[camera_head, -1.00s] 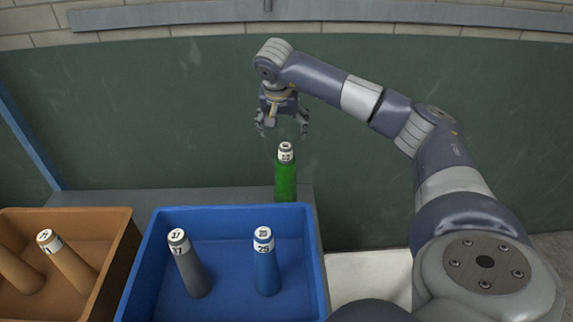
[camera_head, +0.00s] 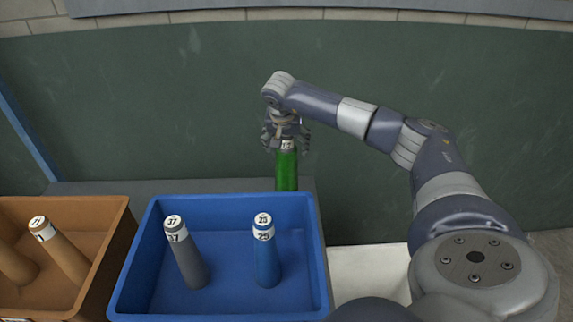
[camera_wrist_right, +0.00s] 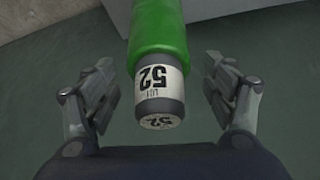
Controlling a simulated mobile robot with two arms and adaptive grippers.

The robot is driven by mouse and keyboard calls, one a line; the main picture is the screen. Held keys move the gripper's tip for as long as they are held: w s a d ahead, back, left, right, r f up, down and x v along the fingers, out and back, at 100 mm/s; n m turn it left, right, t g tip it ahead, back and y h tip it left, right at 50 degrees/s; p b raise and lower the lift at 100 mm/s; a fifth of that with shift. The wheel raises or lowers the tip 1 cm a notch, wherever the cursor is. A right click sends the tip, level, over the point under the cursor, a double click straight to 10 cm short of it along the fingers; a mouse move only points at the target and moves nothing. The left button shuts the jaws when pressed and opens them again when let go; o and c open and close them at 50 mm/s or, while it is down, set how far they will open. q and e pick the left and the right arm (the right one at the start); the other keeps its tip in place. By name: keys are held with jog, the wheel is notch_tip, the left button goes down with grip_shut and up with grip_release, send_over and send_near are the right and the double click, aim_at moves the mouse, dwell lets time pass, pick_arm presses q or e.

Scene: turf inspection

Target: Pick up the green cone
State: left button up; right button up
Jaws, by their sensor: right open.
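The green cone (camera_head: 286,172) stands upright behind the blue bin, near the right end of the grey surface. Its white label and grey top reach up to my right gripper (camera_head: 287,142). In the right wrist view the green cone (camera_wrist_right: 158,32) comes in from the top, with its label reading 52. My right gripper (camera_wrist_right: 164,95) is open there, with one finger on each side of the cone's top and a gap on both sides. The cone's base is hidden behind the bin in the head view. My left gripper is not in view.
A blue bin (camera_head: 222,203) in front holds a grey cone (camera_head: 188,262) and a blue cone (camera_head: 267,262). A brown bin (camera_head: 112,228) at the left holds brown cones (camera_head: 66,258). A dark green wall (camera_head: 150,110) stands behind. A pale surface (camera_head: 372,270) lies right of the blue bin.

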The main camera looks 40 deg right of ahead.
jog(key=shift+x, duration=1.5)
jog(key=c, duration=1.6)
jog(key=shift+r, duration=0.15)
